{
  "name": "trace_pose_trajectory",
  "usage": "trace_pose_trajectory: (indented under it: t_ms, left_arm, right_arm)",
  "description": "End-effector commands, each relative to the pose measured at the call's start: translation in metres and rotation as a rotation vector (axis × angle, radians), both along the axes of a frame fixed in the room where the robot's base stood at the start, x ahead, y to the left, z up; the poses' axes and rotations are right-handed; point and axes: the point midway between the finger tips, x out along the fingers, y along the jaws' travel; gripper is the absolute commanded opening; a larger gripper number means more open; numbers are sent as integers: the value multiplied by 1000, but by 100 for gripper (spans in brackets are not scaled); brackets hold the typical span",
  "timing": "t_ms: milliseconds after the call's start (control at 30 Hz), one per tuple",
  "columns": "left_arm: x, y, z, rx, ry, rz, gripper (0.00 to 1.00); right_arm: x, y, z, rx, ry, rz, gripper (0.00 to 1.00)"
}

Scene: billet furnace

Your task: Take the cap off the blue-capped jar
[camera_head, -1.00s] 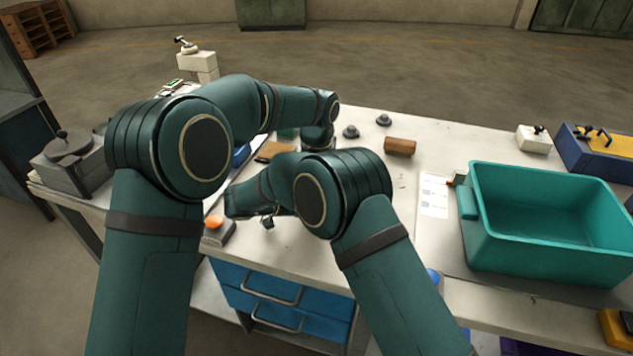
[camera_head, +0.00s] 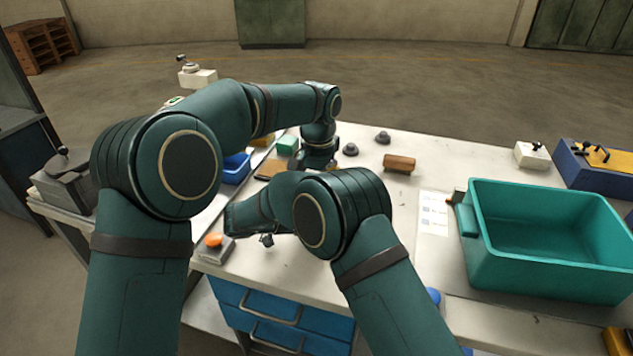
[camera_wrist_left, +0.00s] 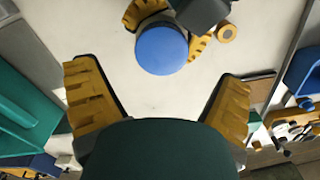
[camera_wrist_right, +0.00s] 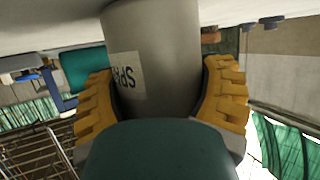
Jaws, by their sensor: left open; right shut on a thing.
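The jar is a grey cylinder (camera_wrist_right: 165,45) with a printed label, partly readable, in the right wrist view. My right gripper (camera_wrist_right: 163,78) is shut on its body, with a yellow finger on each side. The round blue cap (camera_wrist_left: 162,50) shows in the left wrist view and is on the jar, seen from above. Parts of the right gripper's yellow fingers show around it. My left gripper (camera_wrist_left: 160,85) is open and empty, its two fingers spread wide, with the cap ahead between and beyond the fingertips. In the head view my arms hide the jar and the cap.
A teal bin (camera_head: 545,285) stands at the right of the white table. A brown cylinder (camera_head: 399,163) and two small grey knobbed pieces lie at the back middle. A box with an orange button (camera_head: 214,241) is at the front left, and a blue tray (camera_head: 237,167) is behind my arms.

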Motion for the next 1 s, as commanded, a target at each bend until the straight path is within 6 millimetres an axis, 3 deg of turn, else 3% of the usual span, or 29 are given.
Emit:
trace_pose_trajectory:
  t_ms: [200, 433, 1000]
  left_arm:
    - [1, 0, 18, -4, 4, -257, 94]
    - [1, 1, 26, -2, 0, -394, 94]
    - [1, 2, -43, 0, 1, -400, 94]
  right_arm:
    - [0, 0, 0, 0, 0, 0, 0]
    - [0, 0, 0, 0, 0, 0, 0]
    - [0, 0, 0, 0, 0, 0, 0]
